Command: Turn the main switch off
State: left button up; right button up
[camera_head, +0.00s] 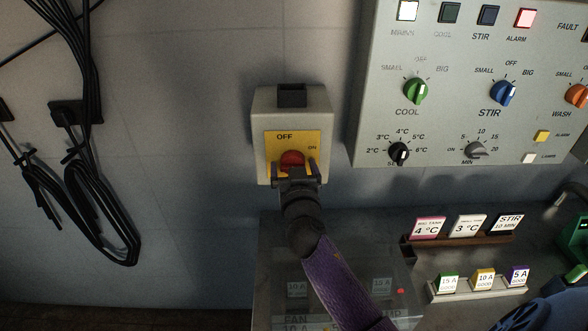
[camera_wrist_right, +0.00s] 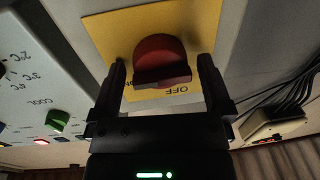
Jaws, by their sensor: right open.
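The main switch is a grey box (camera_head: 262,107) on the wall with a yellow plate (camera_head: 309,138) marked OFF at the top and ON at the right. Its red knob (camera_head: 291,158) is partly hidden by my right gripper (camera_head: 297,171) in the head view. In the right wrist view the red knob (camera_wrist_right: 160,58) sits between the two open fingers of my right gripper (camera_wrist_right: 163,75), with gaps visible beside it. I cannot tell for sure which mark the knob points to. My left gripper is out of view.
A control panel (camera_head: 366,120) is to the right, with its MAINS lamp (camera_head: 407,11) lit white and ALARM lamp (camera_head: 526,18) lit red. Black cables (camera_head: 88,180) hang at left. Below right are card racks (camera_head: 470,242) and a clear-covered box (camera_head: 275,250).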

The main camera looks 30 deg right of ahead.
jog(key=c, duration=1.1)
jog(key=n+p, duration=0.1)
jog(key=n, duration=0.3)
jog(key=shift+r+g+p, duration=0.15)
jog(key=shift+g+p, duration=0.15)
jog(key=n+p, duration=0.1)
jog(key=n, duration=0.3)
jog(key=n+p, duration=0.1)
jog(key=n, duration=0.4)
jog(key=shift+r+g+h+p, duration=0.1)
jog(key=shift+g+h+p, duration=0.2)
jog(key=shift+g+p, duration=0.1)
jog(key=shift+w+n+p, duration=0.1)
jog(key=shift+n+p, duration=0.3)
jog(key=shift+n, duration=1.5)
jog(key=shift+h, duration=0.3)
